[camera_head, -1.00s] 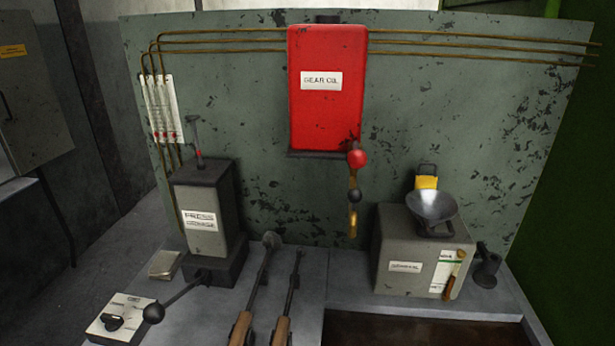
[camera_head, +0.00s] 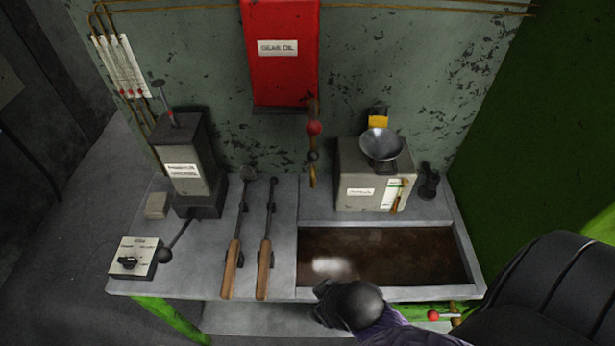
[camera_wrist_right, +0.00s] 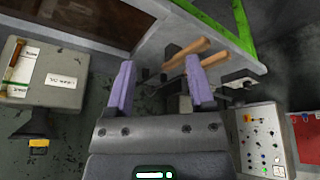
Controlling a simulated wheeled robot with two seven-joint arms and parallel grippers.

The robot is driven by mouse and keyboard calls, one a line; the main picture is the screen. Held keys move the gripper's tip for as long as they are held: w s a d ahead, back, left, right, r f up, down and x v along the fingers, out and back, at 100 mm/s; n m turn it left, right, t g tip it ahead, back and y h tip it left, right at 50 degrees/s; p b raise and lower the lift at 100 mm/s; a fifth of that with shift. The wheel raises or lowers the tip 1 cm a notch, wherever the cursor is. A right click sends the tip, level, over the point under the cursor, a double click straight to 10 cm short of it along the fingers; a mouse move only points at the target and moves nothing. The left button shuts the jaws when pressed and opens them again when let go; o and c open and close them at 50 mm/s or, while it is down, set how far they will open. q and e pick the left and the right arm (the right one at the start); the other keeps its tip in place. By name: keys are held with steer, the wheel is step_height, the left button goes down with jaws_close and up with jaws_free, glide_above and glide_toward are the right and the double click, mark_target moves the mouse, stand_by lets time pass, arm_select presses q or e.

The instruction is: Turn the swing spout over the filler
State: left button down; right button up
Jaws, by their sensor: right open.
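The swing spout (camera_head: 312,176) is a short brass pipe with a red knob and a dark ball. It hangs below the red gear oil tank (camera_head: 283,75). The filler is a grey metal funnel (camera_head: 382,145) on a grey box (camera_head: 355,178). The spout points down to the left of the funnel, apart from it. My right arm comes in from the lower right; its dark wrist is at the bench's front edge, well below the spout. In the right wrist view my right gripper (camera_wrist_right: 158,85) has its purple fingers apart with nothing between them. My left gripper is not seen.
A dark recessed pan (camera_head: 400,255) lies in front of the box. Two levers with wooden handles (camera_head: 231,268) stand left of it. A grey pump unit (camera_head: 182,160) and a switch box (camera_head: 133,257) are farther left. A small red-knobbed valve (camera_head: 434,315) is at the front edge.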

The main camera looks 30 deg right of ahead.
step_height(320, 180, up, 7)
steer(key=w+d+t+p, duration=0.2)
steer(key=w, duration=0.1)
steer(key=t, duration=1.2)
glide_toward(309, 152)
steer(key=w+d, duration=0.1)
steer(key=w, duration=0.1)
steer(key=shift+n+y, duration=0.3)
steer(key=shift+n, duration=0.1)
steer(key=w, duration=0.9)
steer(key=shift+w+a+f, duration=0.2)
steer(key=shift+a+f, duration=0.05)
steer(key=shift+f, duration=0.1)
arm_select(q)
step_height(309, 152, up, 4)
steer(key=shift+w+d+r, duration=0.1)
arm_select(e)
steer(key=shift+c, duration=0.3)
jaws_close()
